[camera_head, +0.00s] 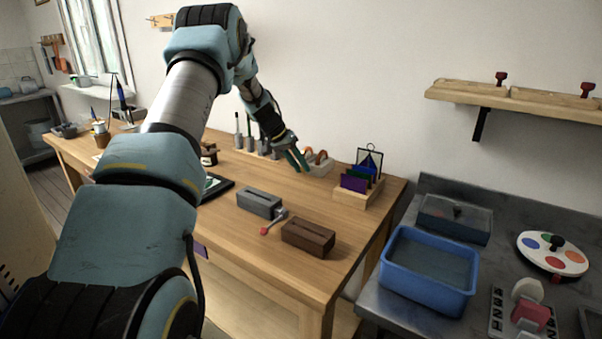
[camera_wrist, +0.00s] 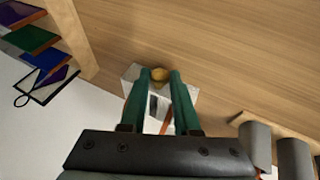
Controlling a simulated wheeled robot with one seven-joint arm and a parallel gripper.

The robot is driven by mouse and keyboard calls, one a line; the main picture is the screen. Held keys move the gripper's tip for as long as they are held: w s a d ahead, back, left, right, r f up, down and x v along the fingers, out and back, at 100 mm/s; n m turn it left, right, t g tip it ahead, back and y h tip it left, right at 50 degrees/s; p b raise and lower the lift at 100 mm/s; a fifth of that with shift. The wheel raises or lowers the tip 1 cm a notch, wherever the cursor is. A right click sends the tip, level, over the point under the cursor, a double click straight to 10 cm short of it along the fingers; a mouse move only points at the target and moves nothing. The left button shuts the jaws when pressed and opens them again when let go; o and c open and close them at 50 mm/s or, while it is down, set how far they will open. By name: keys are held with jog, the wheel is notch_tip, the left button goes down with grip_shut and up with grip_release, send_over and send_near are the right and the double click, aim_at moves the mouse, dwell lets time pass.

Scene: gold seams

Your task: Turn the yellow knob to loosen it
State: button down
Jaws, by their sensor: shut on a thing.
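The yellow knob (camera_wrist: 159,75) shows in the wrist view between the tips of my gripper (camera_wrist: 160,78). My gripper's two green fingers are closed on the knob's sides. The knob sits at the edge of a pale block (camera_wrist: 132,75) on the wooden table, and the fingers cover part of that block. In the head view my gripper (camera_head: 298,160) is at the back of the table, over the pale block (camera_head: 320,167). The knob cannot be made out in the head view.
A wooden rack (camera_head: 362,193) with coloured cards stands to the right of my gripper. A grey box (camera_head: 259,203) and a brown box (camera_head: 308,238) stand nearer on the table (camera_head: 345,260). Grey cylinders (camera_wrist: 255,138) stand close by in the wrist view.

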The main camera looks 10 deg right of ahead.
jog(key=shift+w+a+g+h+b, duration=0.1)
jog(key=shift+w+g+h+b, duration=0.05)
jog(key=shift+g+h+b, duration=0.2)
jog(key=shift+h, duration=0.25)
jog(key=c, duration=0.6)
grip_release()
jog(key=shift+c, duration=0.2)
